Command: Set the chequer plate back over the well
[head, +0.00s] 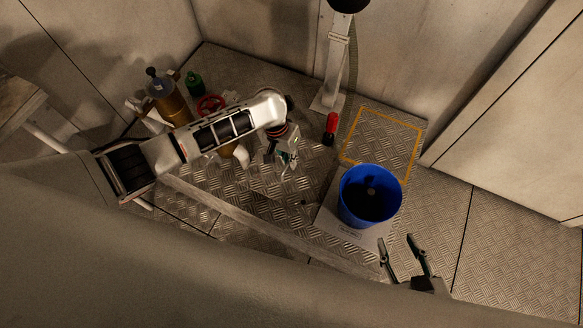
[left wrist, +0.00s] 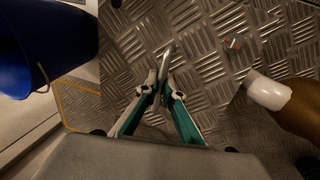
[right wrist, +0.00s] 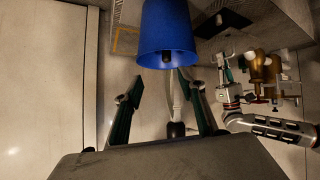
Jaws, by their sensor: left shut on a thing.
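The chequer plate (left wrist: 205,50) is ridged metal beneath my left gripper in the left wrist view; its outline is hard to tell from the similar flooring. My left gripper (head: 284,162) is shut on a pale metal bar handle (left wrist: 167,55), which appears to belong to the plate. Whether the plate is lifted or resting, I cannot tell. A black patch (right wrist: 223,22) beside the blue bucket in the right wrist view may be the well's opening; I cannot make the well out in the head view. My right gripper (head: 406,258) is open and empty, in front of the bucket.
The blue bucket (head: 369,197) stands on a pale labelled panel (head: 349,236). An orange-outlined square (head: 417,152) lies behind it. A red-topped object (head: 331,124) stands near the post (head: 335,70). A brass cylinder (head: 168,103), green bottle (head: 194,84) and red handwheel (head: 211,104) are behind my left arm.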

